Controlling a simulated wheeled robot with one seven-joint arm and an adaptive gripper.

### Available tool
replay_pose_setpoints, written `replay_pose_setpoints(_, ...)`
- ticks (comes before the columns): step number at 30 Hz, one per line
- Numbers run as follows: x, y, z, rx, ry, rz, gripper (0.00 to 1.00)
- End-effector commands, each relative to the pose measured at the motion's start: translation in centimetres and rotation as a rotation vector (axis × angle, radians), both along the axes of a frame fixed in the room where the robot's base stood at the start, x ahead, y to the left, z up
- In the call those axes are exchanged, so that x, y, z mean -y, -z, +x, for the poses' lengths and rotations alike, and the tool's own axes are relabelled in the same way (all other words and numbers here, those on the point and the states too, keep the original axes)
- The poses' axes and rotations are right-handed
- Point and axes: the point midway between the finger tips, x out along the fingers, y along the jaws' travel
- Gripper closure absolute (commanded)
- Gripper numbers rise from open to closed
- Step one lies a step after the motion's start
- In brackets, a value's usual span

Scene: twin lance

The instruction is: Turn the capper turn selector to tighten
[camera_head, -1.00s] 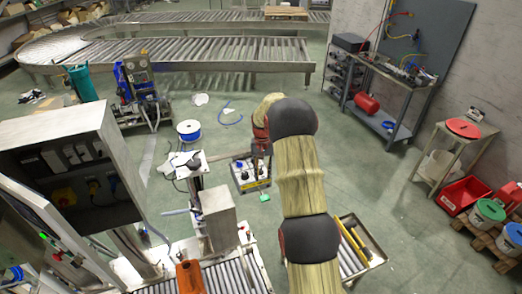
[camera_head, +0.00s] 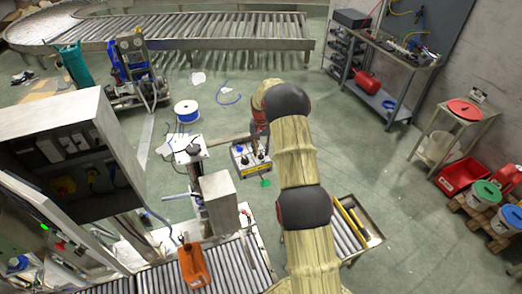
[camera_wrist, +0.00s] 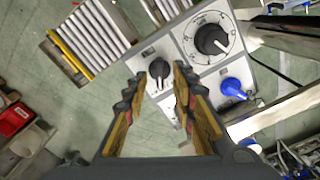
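The capper control panel (camera_head: 241,162) is a pale box with several knobs, standing low beyond the machine in the head view. In the wrist view the panel (camera_wrist: 192,62) carries a small black selector knob (camera_wrist: 158,68), a large black dial (camera_wrist: 211,39) with a printed scale, and a blue knob (camera_wrist: 232,88). The small black knob shows between my fingertips; its label is too small to read. My gripper (camera_wrist: 159,76) is open, with one finger on each side of this knob in the picture. I cannot tell whether the fingers touch it. My arm partly hides the panel in the head view.
A roller tray (camera_head: 375,238) stands to the right of my arm. A grey block-shaped housing (camera_head: 219,203) and an orange container (camera_head: 193,266) stand to the left, by the roller conveyor (camera_head: 230,268). A blue-and-white spool (camera_head: 187,110) lies behind on open floor.

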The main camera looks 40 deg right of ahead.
Motion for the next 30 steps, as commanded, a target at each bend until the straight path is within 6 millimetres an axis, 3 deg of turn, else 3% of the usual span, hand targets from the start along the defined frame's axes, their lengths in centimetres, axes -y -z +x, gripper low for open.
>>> replay_pose_setpoints(11, -0.01, 0.7, -0.01, 0.0, 0.0, 0.0, 0.73)
replay_pose_setpoints(25, -0.01, 0.68, -0.01, 0.0, 0.0, 0.0, 1.0)
replay_pose_setpoints(30, -0.01, 0.68, 0.0, 0.0, 0.0, 0.0, 1.0)
